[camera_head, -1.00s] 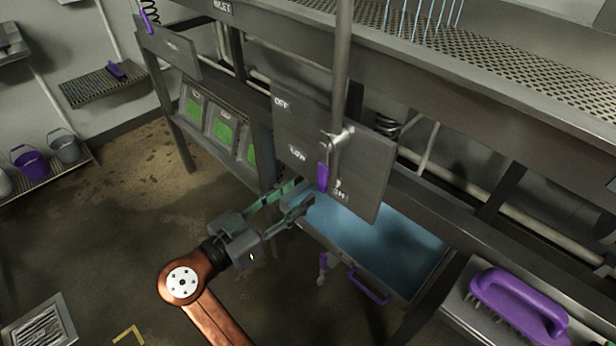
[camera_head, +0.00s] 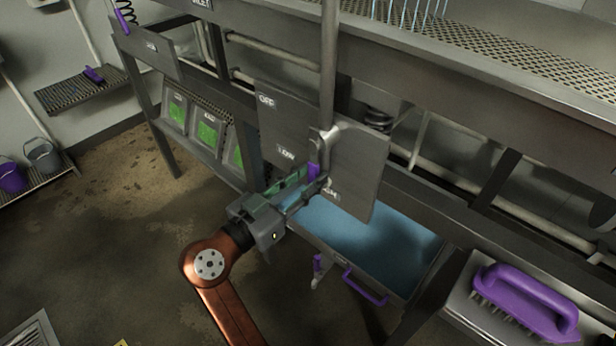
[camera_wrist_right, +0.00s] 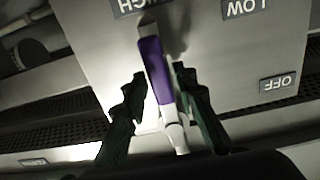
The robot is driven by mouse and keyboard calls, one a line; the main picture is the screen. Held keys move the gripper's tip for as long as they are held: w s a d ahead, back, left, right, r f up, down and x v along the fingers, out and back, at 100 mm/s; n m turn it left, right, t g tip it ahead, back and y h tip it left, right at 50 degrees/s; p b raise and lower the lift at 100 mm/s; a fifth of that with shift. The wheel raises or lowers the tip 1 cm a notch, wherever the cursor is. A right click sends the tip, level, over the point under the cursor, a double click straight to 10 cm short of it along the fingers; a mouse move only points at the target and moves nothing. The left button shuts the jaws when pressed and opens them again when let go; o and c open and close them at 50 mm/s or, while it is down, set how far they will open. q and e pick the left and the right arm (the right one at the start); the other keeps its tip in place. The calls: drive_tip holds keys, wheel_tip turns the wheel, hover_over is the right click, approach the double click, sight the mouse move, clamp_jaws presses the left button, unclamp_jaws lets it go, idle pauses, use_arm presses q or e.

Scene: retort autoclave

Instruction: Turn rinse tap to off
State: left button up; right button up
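The rinse tap's purple lever handle (camera_head: 314,171) hangs down from a pale pivot (camera_head: 328,138) on a grey plate (camera_head: 352,165). The plate carries the labels OFF (camera_head: 267,100), LOW (camera_head: 286,153) and a lower one partly covered, and the handle points toward that lower label. My right gripper (camera_head: 314,179) is at the handle. In the right wrist view the purple handle (camera_wrist_right: 156,68) lies between the two open fingers (camera_wrist_right: 160,76), with narrow gaps beside it. The labels LOW (camera_wrist_right: 243,7) and OFF (camera_wrist_right: 277,83) appear upside down there. My left gripper is not in view.
A blue-bottomed basin (camera_head: 375,245) lies below the plate. A purple brush (camera_head: 525,300) rests on a ledge at lower right. A perforated shelf (camera_head: 530,70) runs above. The floor to the left is open.

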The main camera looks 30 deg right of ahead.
clamp_jaws()
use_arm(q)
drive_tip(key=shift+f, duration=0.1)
use_arm(e)
drive_tip(key=shift+w, duration=0.1)
idle(0.3)
drive_tip(key=shift+w+f+m+b, duration=0.1)
drive_tip(key=shift+w+m+b, duration=0.1)
drive_tip(key=shift+m+b, duration=0.15)
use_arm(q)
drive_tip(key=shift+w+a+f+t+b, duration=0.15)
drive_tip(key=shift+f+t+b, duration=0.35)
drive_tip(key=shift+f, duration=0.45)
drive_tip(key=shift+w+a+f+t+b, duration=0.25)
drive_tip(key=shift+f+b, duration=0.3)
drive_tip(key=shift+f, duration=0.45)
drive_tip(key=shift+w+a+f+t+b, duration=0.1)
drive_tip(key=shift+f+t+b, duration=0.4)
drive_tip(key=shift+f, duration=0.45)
use_arm(e)
drive_tip(key=shift+w+a+r+m, duration=0.25)
drive_tip(key=shift+w+m, duration=0.4)
drive_tip(key=shift+m, duration=0.4)
drive_tip(key=shift+w+a+r+m, duration=0.25)
drive_tip(key=shift+w+m, duration=0.35)
drive_tip(key=shift+m, duration=0.45)
drive_tip(key=shift+w+a+r+m, duration=0.25)
drive_tip(key=shift+w+m, duration=0.4)
drive_tip(key=shift+m, duration=0.4)
